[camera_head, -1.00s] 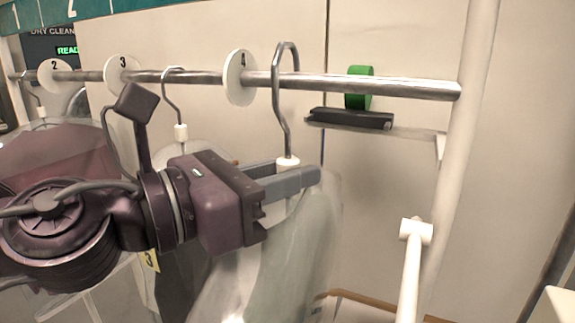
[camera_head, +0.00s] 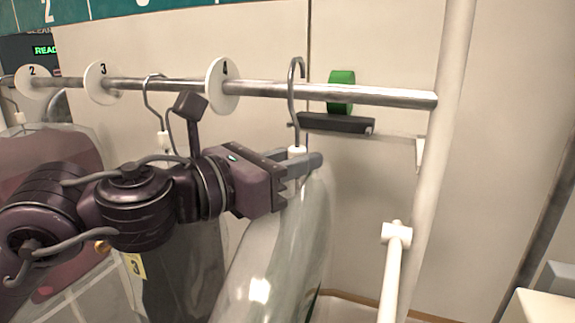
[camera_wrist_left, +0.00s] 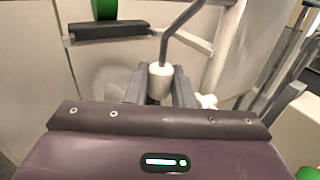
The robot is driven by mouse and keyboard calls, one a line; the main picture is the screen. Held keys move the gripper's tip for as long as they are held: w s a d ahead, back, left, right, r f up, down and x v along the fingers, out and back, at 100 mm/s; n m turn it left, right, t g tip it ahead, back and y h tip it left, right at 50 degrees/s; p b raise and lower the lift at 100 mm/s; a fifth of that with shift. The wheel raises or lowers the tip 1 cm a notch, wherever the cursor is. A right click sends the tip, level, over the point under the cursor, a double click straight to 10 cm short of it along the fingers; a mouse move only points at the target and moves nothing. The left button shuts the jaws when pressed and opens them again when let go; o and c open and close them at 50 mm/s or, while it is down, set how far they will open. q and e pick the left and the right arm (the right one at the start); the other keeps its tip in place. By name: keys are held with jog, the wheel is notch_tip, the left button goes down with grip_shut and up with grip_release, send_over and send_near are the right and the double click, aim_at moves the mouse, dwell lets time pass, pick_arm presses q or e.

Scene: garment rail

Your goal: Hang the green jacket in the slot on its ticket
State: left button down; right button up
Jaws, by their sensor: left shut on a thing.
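My left gripper (camera_head: 303,165) is shut on the white collar (camera_head: 297,152) of a wire hanger; the collar also shows between the fingers in the left wrist view (camera_wrist_left: 160,78). The hanger's hook (camera_head: 292,85) overlaps the rail (camera_head: 390,96) to the right of disc 4 (camera_head: 223,85). I cannot tell whether it rests on the rail. The garment below hangs in a clear cover (camera_head: 285,250) and looks pale grey-green; its ticket is not visible. My right gripper is not in view.
Discs 2 (camera_head: 33,82) and 3 (camera_head: 102,82) divide the rail. Another hanger (camera_head: 153,100) hangs between discs 3 and 4. A yellow ticket marked 3 (camera_head: 135,265) shows below my arm. A green ring (camera_head: 341,92) and dark bar (camera_head: 335,123) are right of the hook. A white post (camera_head: 440,150) ends the rail.

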pick_arm(q)
jog(key=shift+w+d+r, duration=0.1)
jog(key=shift+w+d, duration=0.15)
jog(key=shift+w, duration=0.45)
jog(key=shift+w+d+r, duration=0.1)
jog(key=shift+w+d, duration=0.1)
jog(key=shift+w, duration=0.45)
jog(key=shift+w+d+p, duration=0.2)
jog(key=shift+w+d, duration=0.1)
jog(key=shift+w, duration=0.65)
jog(key=shift+w+d+p, duration=0.2)
jog(key=shift+w+d, duration=0.1)
jog(key=shift+w, duration=0.6)
jog(key=shift+w+f+b, duration=0.15)
jog(key=shift+f+b, duration=0.15)
jog(key=shift+f, duration=0.1)
jog(key=shift+f+b, duration=0.9)
jog(key=shift+b, duration=0.05)
